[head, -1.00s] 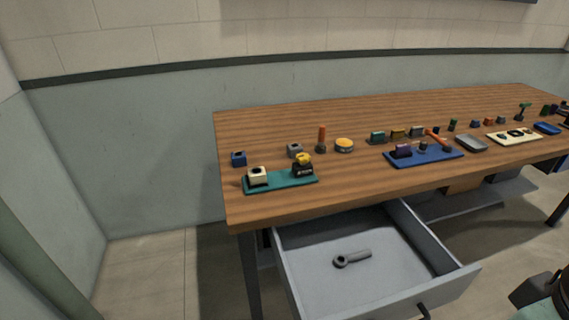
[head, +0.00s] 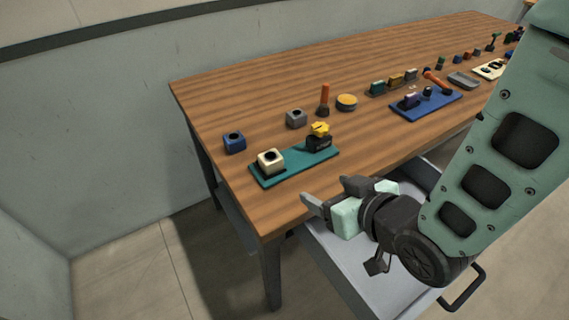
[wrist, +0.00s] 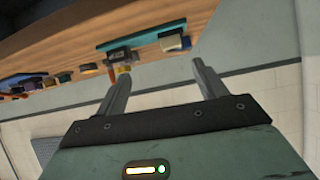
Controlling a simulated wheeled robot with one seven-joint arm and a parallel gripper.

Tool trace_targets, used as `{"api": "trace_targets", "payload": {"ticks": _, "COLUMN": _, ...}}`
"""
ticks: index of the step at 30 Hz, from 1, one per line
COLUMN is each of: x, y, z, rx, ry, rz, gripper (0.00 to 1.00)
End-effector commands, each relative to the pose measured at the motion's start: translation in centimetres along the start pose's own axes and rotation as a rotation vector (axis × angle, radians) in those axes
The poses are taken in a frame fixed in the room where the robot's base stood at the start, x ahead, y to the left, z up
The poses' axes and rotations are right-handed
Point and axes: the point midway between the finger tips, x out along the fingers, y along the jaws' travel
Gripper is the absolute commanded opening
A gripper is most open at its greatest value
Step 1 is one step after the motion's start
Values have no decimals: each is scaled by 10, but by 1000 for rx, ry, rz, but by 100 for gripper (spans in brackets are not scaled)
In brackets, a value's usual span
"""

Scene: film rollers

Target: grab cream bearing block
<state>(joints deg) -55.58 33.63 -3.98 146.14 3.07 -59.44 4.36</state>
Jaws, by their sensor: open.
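The cream bearing block (head: 270,160) is a small cube with a dark round hole in its top. It stands on the left end of a teal plate (head: 293,165) near the table's left front corner. In the wrist view the cream block (wrist: 171,31) shows near the top, beyond and above the fingers. My gripper (head: 325,192) is open and empty, in front of the table edge over the open drawer, to the right of and nearer than the cream block. It also shows in the wrist view (wrist: 160,78), fingers apart with nothing between them.
A black block with a yellow knob (head: 319,137) stands on the plate's right end. A blue block (head: 234,142), a grey block (head: 296,118) and an upright orange-handled part (head: 324,98) stand behind. The open drawer (head: 350,270) juts out below my gripper.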

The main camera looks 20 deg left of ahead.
Motion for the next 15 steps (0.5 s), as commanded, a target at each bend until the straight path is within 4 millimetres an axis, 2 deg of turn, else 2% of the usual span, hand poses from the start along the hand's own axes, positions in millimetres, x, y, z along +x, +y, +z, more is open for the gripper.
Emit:
{"api": "trace_targets", "payload": {"ticks": 8, "x": 12, "y": -10, "z": -4, "rx": -46, "ry": 130, "rz": -27, "gripper": 71}}
{"api": "trace_targets", "payload": {"ticks": 11, "x": 26, "y": -11, "z": -7, "rx": -46, "ry": 135, "rz": -29, "gripper": 71}}
{"api": "trace_targets", "payload": {"ticks": 15, "x": 55, "y": -12, "z": -12, "rx": -48, "ry": 134, "rz": -28, "gripper": 71}}
